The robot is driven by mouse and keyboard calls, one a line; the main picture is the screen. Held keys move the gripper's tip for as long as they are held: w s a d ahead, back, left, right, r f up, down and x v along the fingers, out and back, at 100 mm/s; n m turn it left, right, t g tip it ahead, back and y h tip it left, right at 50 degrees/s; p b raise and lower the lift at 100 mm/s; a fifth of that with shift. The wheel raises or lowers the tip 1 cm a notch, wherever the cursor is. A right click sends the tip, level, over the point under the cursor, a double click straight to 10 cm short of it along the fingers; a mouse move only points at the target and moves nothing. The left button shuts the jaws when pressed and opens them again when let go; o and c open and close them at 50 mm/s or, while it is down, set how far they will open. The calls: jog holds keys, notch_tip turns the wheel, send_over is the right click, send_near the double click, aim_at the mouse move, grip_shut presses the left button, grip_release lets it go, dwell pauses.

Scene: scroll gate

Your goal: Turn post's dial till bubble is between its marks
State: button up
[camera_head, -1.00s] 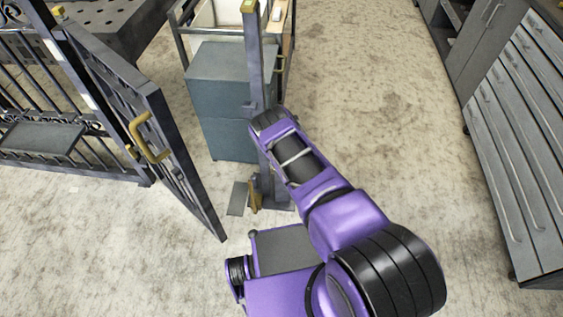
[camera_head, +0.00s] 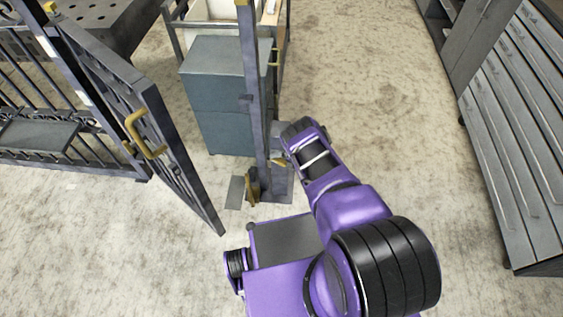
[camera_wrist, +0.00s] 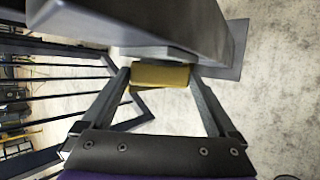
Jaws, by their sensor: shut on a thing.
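The dark upright post (camera_head: 251,60) stands on the floor left of my arm in the head view; its side also crosses the top of the wrist view (camera_wrist: 140,25). A brass block (camera_wrist: 160,74) sits between my gripper's fingertips (camera_wrist: 161,76), close against the post. My gripper is shut on this brass block, which looks like the dial's handle. It also shows as a small brass piece (camera_head: 279,162) beside the post in the head view. I cannot make out the bubble or its marks in either view.
An open gate leaf (camera_head: 165,150) with a brass handle (camera_head: 147,135) stands left of the post. A blue-grey cabinet (camera_head: 225,110) is behind the post. Another brass piece (camera_head: 252,188) is near the post's foot. Grey drawers (camera_head: 515,130) line the right; floor between is clear.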

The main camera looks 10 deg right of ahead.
dwell(0.4)
jog(key=o, duration=1)
jog(key=p+v, duration=0.4)
jog(key=v, duration=1.3)
jog(key=shift+s+d, duration=0.2)
jog(key=shift+d, duration=0.15)
jog(key=shift+f, duration=0.15)
